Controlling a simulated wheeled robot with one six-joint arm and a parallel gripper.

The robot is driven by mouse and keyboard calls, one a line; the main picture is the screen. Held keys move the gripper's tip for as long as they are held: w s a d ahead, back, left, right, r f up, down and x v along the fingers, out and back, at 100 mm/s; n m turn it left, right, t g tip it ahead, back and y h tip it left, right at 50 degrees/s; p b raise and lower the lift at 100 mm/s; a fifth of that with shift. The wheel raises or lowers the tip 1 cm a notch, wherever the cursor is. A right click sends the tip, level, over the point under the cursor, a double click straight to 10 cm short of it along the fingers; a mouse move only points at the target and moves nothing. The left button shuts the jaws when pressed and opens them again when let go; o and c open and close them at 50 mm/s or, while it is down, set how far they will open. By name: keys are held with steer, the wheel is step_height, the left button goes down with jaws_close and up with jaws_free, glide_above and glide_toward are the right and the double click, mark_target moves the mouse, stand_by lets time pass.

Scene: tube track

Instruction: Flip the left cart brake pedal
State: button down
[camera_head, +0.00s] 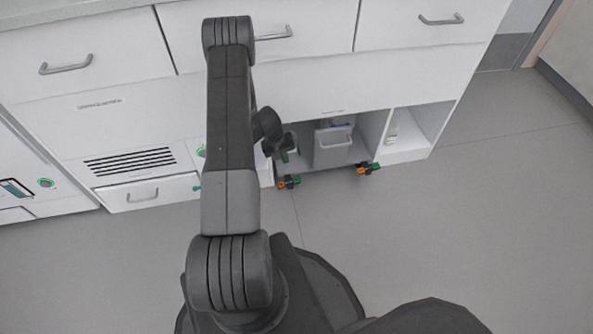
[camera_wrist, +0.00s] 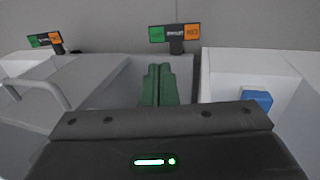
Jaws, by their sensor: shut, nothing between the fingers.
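The left cart brake pedal (camera_head: 288,182) is a small dark piece with orange and green ends at the cart's lower left front. In the wrist view this pedal (camera_wrist: 174,33) is just beyond the fingertips, with green on the left and orange on the right. The other pedal (camera_head: 368,168) is at the cart's right and also shows at upper left in the wrist view (camera_wrist: 45,40). My gripper (camera_wrist: 160,68) has green fingers, shut and empty, pointing towards the left pedal. A gap shows between them. In the head view my gripper (camera_head: 284,157) is above the left pedal, partly hidden.
A white wall and a blue item (camera_wrist: 257,98) are on the other side. The floor (camera_head: 480,220) in front is clear.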

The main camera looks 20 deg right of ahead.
mark_target(296, 180)
steer(key=b+x, duration=0.4)
steer(key=x, duration=1)
steer(key=shift+s, duration=0.15)
stand_by(0.4)
